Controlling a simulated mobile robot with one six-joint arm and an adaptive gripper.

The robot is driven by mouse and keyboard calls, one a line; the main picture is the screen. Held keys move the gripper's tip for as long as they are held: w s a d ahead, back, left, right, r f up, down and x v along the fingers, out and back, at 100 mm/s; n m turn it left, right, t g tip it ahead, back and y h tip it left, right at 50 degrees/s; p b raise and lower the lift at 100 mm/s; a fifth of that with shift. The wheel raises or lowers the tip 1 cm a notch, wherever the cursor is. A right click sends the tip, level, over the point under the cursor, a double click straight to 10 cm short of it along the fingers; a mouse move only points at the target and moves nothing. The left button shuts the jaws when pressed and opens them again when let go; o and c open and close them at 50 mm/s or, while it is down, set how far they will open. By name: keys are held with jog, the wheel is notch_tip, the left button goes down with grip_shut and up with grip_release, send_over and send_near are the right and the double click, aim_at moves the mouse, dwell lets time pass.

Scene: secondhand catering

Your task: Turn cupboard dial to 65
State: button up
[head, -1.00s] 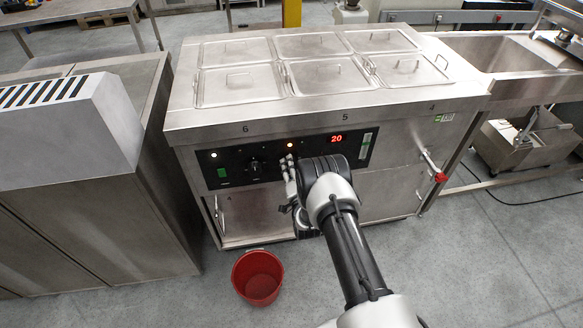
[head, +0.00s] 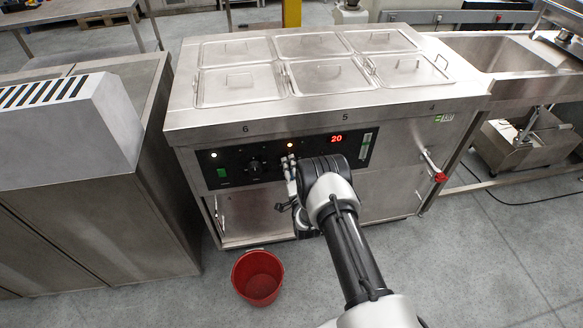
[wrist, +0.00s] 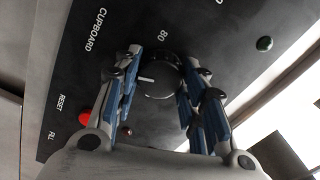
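The cupboard dial (wrist: 160,80) is a dark round knob with a white pointer line, on a black panel lettered CUPBOARD. In the wrist view the pointer faces left and a printed 80 stands above the dial. My gripper (wrist: 165,62) is open, with one finger on each side of the dial. A small gap seems to show, but contact is unclear. In the head view my gripper (head: 289,168) is at the control panel (head: 235,171) and hides this dial. The red display (head: 336,139) reads 20.
Another dark knob (head: 254,166) and a green switch (head: 222,172) sit left on the panel. A red button (wrist: 86,117) is near my left finger. A red bucket (head: 257,277) stands on the floor below. A red-ended valve handle (head: 440,177) sticks out at right.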

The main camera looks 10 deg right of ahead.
jog(key=o, duration=0.5)
jog(key=shift+c, duration=0.2)
jog(key=shift+s, duration=0.15)
jog(key=s, duration=1.1)
jog(key=shift+s, duration=0.4)
jog(key=shift+w+r, duration=0.1)
